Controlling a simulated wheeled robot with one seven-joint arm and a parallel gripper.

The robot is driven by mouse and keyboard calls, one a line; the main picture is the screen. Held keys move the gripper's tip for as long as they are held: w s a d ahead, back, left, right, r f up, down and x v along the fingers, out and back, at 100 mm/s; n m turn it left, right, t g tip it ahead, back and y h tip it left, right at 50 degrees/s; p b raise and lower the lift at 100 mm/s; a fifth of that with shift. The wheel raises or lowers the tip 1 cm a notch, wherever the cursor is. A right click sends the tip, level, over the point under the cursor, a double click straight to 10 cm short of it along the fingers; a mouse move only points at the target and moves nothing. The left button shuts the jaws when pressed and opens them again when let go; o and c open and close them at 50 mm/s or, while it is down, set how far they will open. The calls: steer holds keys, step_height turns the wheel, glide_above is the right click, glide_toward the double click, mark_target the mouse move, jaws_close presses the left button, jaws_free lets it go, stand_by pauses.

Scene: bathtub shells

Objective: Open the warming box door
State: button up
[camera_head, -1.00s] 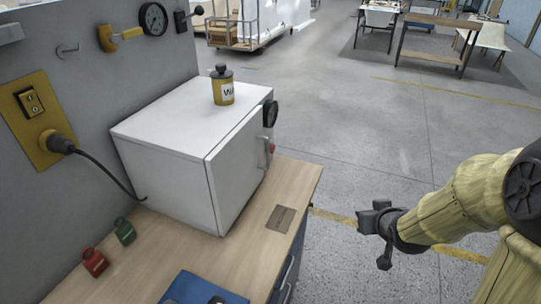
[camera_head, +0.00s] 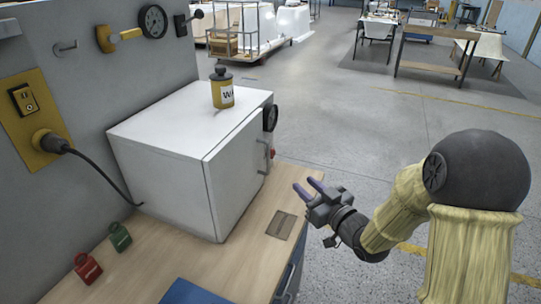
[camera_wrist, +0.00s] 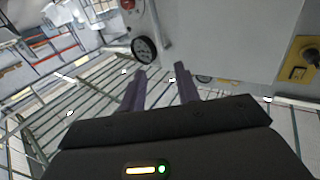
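The white warming box (camera_head: 170,150) stands on the wooden bench, and its door (camera_head: 236,175) is shut on the side facing right. A thin vertical handle (camera_head: 265,156) is on the door near its far edge, with a dial (camera_head: 270,117) above it. In the wrist view the dial (camera_wrist: 145,50) and handle (camera_wrist: 161,22) show at the top, ahead of the fingers. My gripper (camera_head: 306,188) is open and empty, its fingers pointing left toward the box. It is right of the door and apart from the handle.
A yellow bottle (camera_head: 222,90) stands on top of the box. A cable runs from the wall outlet (camera_head: 45,143). Floor right of the bench is clear.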

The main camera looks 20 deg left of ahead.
steer(key=p+x, duration=0.4)
steer(key=x, duration=1.3)
steer(key=shift+w+a, duration=0.1)
steer(key=shift+w, duration=0.05)
jaws_close()
steer(key=shift+w+r, duration=0.1)
